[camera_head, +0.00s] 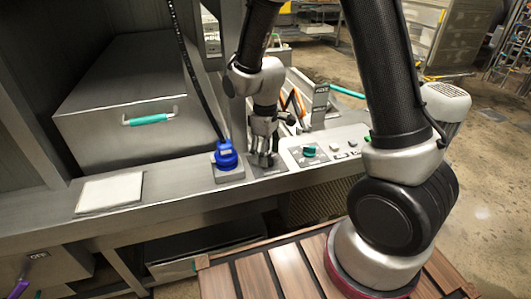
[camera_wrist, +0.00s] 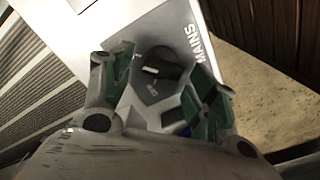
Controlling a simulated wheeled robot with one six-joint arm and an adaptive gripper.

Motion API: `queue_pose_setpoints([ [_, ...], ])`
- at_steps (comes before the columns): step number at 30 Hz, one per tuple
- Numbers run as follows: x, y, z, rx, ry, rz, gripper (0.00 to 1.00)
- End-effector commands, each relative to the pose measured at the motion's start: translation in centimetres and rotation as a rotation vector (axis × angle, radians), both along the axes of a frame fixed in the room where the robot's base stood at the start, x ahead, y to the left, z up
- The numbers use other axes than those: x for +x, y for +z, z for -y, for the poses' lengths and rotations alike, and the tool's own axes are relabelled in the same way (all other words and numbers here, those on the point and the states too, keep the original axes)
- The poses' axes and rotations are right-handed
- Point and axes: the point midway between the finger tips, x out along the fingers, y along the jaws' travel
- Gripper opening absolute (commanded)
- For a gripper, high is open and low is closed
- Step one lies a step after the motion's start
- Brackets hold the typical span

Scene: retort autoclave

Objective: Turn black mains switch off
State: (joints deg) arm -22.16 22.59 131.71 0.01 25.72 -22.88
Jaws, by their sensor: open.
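The black mains switch (camera_wrist: 165,68) shows in the wrist view on a grey plate (camera_wrist: 178,35) lettered MAINS. It is a dark rotary knob with a short white mark; the small lettering beside it is too blurred to read surely. My gripper (camera_wrist: 163,88) is open, with its green-padded fingers to the left and right of the switch. I cannot tell whether either finger touches it. In the head view my gripper (camera_head: 262,158) points down at the counter, and it hides most of the switch there.
A blue plug (camera_head: 226,155) with a black cable stands just left of my gripper. A pale control panel (camera_head: 325,143) with a teal knob (camera_head: 309,151) lies just right. A white plate (camera_head: 110,192) and a large metal box (camera_head: 130,95) with a teal handle are farther left.

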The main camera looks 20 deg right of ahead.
Motion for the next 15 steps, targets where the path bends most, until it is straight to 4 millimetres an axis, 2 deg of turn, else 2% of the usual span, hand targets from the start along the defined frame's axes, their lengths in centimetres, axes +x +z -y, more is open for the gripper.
queue_pose_setpoints([
  [10, -0.01, -0.56, 0.01, 0.000, 0.000, 0.000, 0.57],
  [15, -0.01, -0.54, 0.01, 0.000, 0.000, 0.000, 0.26],
])
